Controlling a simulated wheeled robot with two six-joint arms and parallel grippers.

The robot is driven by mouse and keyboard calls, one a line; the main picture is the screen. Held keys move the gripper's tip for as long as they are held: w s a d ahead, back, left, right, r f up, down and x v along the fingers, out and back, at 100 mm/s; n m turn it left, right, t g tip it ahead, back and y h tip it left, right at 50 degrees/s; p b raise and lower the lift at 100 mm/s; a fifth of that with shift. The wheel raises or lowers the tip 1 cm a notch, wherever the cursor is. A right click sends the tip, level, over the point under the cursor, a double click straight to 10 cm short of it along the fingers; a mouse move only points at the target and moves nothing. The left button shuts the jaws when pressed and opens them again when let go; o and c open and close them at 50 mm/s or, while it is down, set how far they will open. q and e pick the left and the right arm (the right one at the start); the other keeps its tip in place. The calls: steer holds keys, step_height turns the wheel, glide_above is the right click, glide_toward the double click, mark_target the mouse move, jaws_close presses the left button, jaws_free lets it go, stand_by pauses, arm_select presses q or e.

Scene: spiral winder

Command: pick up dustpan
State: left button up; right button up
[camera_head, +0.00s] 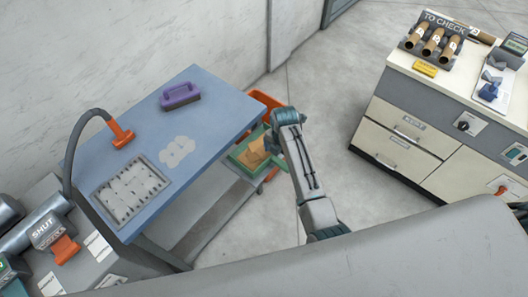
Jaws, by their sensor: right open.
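I cannot pick out a dustpan for certain. A green tray-like thing (240,157) with a tan piece (254,152) in it shows beyond the right edge of the blue-topped table (215,100), below its top. It may be the dustpan, but its shape is partly hidden by my arm. My right gripper (269,146) is open and points down over the right side of this green thing. Whether it touches it is not clear. My left gripper is not in view.
A purple brush-like block (180,97), white pieces (177,151) and a grey grid tray (130,188) lie on the table. An orange bin (263,99) stands behind the green thing. A drawer cabinet (405,130) stands at right. Floor between is clear.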

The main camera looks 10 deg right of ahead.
mark_target(280, 161)
steer(key=shift+f+p, duration=0.4)
steer(key=shift+f, duration=1.25)
steer(key=c, duration=0.9)
steer(key=shift+c, duration=0.3)
steer(key=shift+w+r, duration=0.1)
